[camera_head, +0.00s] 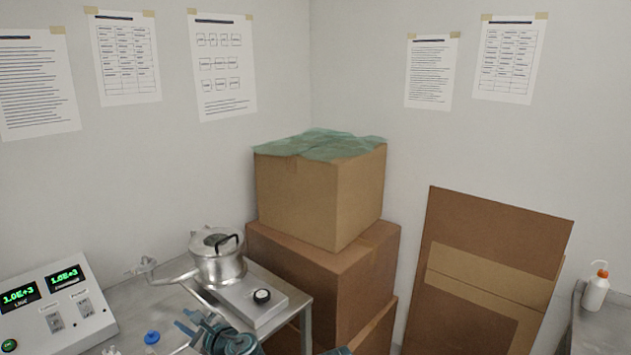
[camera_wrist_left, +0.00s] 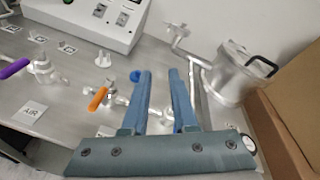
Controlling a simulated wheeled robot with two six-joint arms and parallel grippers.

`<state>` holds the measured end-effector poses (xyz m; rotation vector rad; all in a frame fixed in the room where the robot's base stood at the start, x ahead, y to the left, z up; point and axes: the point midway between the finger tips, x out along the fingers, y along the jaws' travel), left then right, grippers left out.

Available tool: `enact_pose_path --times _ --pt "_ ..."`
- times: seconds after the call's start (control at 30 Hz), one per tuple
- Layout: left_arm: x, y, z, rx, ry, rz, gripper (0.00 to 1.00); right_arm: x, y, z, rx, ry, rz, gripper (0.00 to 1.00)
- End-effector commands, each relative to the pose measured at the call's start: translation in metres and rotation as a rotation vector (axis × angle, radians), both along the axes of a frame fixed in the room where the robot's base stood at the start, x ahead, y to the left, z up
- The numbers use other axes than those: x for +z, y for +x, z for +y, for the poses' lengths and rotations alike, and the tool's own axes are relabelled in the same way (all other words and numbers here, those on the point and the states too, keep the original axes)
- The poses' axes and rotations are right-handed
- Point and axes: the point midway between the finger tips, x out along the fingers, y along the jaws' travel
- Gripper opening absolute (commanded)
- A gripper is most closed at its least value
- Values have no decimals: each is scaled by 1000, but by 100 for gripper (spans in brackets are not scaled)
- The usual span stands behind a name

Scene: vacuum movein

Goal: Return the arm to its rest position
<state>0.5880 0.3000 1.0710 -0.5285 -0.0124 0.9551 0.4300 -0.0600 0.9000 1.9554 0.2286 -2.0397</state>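My left gripper (camera_head: 188,320) is low in the head view, over the front of the grey bench (camera_head: 128,305). In the left wrist view its two blue fingers (camera_wrist_left: 160,73) stand apart with nothing held between them. A blue-capped item (camera_head: 152,338) is left of the gripper in the head view; in the wrist view a blue cap (camera_wrist_left: 135,76) shows beside the left finger. My right gripper cannot be made out; a small teal piece at the bottom edge of the head view is too cut off to identify.
A metal pot with a black handle (camera_head: 218,258) stands on a hotplate-like base (camera_head: 248,298) beside the gripper. A valve with an orange handle (camera_wrist_left: 97,99) is near the left finger. A control box (camera_head: 55,305) is left. Stacked cartons (camera_head: 320,200) stand behind.

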Motion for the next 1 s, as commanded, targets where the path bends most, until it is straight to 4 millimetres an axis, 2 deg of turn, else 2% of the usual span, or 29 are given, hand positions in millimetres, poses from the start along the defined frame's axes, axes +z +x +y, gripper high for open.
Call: enact_pose_path --times 0.17,0.27,0.37,0.4,0.53,0.6,0.73,0.83,1.0 --pt "-41 -14 -22 102 -283 -90 27 -4 0 0 0 0 0 50" --pt "-71 -26 -42 198 -485 -143 27 -7 0 0 0 0 0 50" --pt "-108 -46 -76 351 -733 -190 27 -10 0 0 0 0 0 50" --pt "-124 -57 -93 433 -839 -203 27 -11 0 0 0 0 0 50" --pt "-163 -94 -152 714 -1112 -209 27 -15 0 0 0 0 0 50" --pt "-175 -113 -180 854 -1206 -197 27 -17 0 0 0 0 0 50" --pt "-187 -141 -218 1054 -1301 -165 27 -19 0 0 0 0 0 50" --pt "-189 -154 -234 1141 -1330 -149 27 -19 0 0 0 0 0 50" --pt "-190 -160 -241 1186 -1341 -142 27 -19 0 0 0 0 0 50"
